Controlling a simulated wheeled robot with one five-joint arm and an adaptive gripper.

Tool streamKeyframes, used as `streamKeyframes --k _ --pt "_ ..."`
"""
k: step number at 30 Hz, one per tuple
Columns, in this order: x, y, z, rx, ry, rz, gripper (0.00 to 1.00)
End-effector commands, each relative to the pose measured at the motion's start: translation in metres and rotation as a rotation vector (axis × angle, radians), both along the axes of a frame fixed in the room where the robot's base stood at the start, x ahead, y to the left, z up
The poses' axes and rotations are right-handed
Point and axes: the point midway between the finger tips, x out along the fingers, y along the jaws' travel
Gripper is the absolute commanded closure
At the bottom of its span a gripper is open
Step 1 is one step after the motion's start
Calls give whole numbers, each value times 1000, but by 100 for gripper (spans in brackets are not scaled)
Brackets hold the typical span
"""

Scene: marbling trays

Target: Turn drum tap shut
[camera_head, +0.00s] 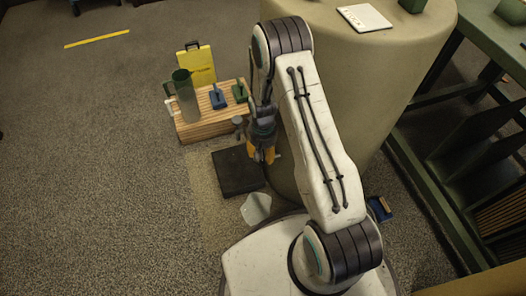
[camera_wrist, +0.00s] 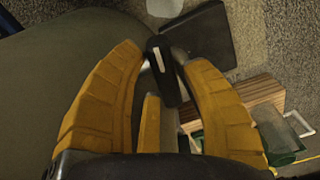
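The drum (camera_head: 375,90) is a large beige cylinder beside my arm in the head view, and its curved side (camera_wrist: 60,55) fills the left of the wrist view. The tap's dark handle (camera_wrist: 166,72), with a white stripe, shows between my yellow fingertips in the wrist view. My gripper (camera_wrist: 167,58) is open around the handle, with a finger on either side. The gaps are small and I cannot tell whether either finger touches. In the head view my gripper (camera_head: 262,154) points down beside the drum, and the tap is mostly hidden there.
A slatted wooden stand (camera_head: 205,128) holds a green-handled jug (camera_head: 188,100), blue (camera_head: 218,98) and green (camera_head: 240,92) items. A yellow board (camera_head: 201,66) stands behind. A dark slab (camera_head: 237,172) and pale plate (camera_head: 256,208) lie below. Green shelving (camera_head: 440,190) stands right. Left floor is clear.

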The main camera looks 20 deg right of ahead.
Motion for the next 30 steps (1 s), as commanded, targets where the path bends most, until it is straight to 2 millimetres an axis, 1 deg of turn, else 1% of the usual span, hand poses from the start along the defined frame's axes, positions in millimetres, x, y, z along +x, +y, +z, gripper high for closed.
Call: streamKeyframes --k 1,2,13,17,25,30 --pt "0 0 0 0 0 0 63" --pt "0 0 0 0 0 0 66" --pt "0 0 0 0 0 0 99" --pt "0 0 0 0 0 8 100" --pt "1 0 0 0 0 167 100" --pt "1 0 0 0 0 200 100"
